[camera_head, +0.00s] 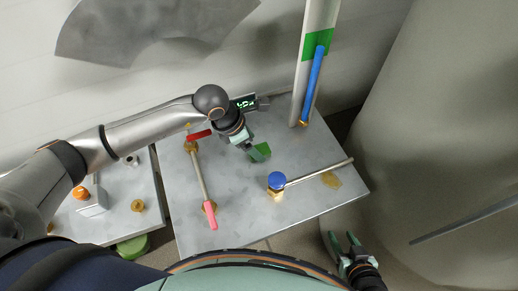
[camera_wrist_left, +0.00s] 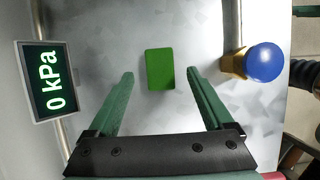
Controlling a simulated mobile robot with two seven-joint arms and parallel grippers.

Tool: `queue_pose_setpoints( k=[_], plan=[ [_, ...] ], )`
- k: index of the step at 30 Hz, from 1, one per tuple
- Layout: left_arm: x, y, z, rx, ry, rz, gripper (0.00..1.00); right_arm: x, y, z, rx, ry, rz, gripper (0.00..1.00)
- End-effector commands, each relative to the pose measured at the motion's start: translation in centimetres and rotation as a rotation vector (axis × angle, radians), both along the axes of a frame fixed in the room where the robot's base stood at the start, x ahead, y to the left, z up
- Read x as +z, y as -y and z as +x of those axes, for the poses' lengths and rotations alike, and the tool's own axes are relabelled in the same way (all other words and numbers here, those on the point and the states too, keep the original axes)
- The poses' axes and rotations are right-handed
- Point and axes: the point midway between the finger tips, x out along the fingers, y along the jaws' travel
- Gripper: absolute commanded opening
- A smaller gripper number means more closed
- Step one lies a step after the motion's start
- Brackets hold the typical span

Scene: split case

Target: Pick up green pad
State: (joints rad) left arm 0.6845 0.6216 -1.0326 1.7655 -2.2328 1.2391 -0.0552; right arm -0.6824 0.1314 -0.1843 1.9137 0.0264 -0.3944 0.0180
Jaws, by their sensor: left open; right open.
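The green pad (camera_wrist_left: 160,69) is a small flat rectangle on the grey metal plate, in the middle of the left wrist view. In the head view the green pad (camera_head: 262,150) shows beside my left fingertips, partly hidden by them. My left gripper (camera_wrist_left: 158,82) is open and empty. Its two green fingers point towards the pad, one to each side of it in the picture. The gap in height between fingers and pad is hard to tell. My right gripper (camera_head: 343,240) is open and empty, off the plate's front right edge.
A blue knob (camera_wrist_left: 264,62) on a brass fitting stands right of the pad. A gauge reading 0 kPa (camera_wrist_left: 47,80) is on the left.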

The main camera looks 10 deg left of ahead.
Motion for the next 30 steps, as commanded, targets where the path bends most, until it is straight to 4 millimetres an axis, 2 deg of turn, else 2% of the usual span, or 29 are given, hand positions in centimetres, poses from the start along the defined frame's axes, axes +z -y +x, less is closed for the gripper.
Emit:
queue_pose_setpoints(
  k=[3,6,14,30],
  plan=[
    [-1.5,0.6,0.3,-0.001,-0.002,-0.001,0.85,0.3,0.0,0.1,0.000,0.001,0.000,0.50],
    [-2.1,0.8,0.4,0.000,0.000,-0.001,0.85,0.3,0.0,0.1,0.000,0.002,0.000,0.50],
    [-2.3,0.8,0.5,0.000,0.000,0.000,0.84,0.3,0.0,0.2,0.001,0.003,0.000,0.50],
    [-2.3,0.8,0.5,0.000,0.001,-0.001,0.23,0.4,0.0,0.2,0.000,0.004,0.000,0.50]
  ],
)
